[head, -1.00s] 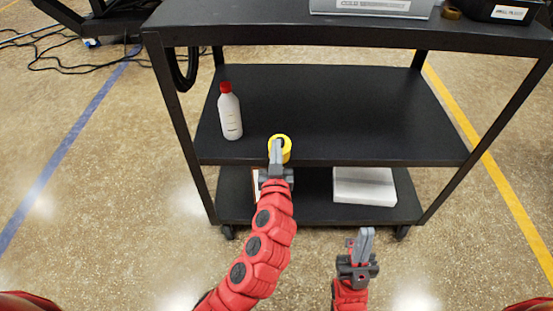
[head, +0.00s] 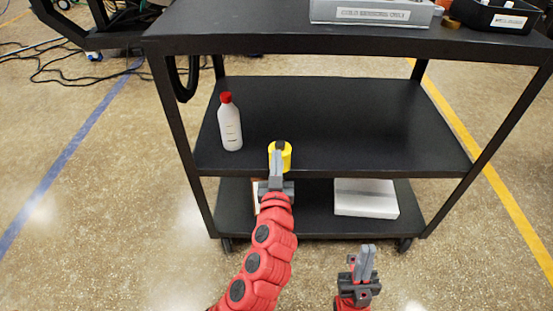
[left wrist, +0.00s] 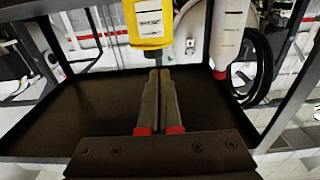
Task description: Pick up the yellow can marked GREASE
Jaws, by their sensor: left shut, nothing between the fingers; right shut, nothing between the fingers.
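The yellow can (head: 286,158) stands on the middle shelf of the black cart, near its front edge. It has a dark top in the head view and is partly hidden behind my left gripper. In the left wrist view the yellow can (left wrist: 149,30) shows a white label with print too small to read. My left gripper (head: 277,161) is shut and empty, its fingertips pointing at the can; it also shows in the left wrist view (left wrist: 159,75), tips just short of the can. I cannot tell whether they touch it. My right gripper (head: 366,257) is shut and empty, low in front of the cart.
A white bottle with a red cap (head: 230,128) stands on the same shelf, left of the can. The shelf (head: 370,120) is clear to the right. A white block (head: 366,197) lies on the bottom shelf. The top shelf (head: 250,22) overhangs, carrying bins at right.

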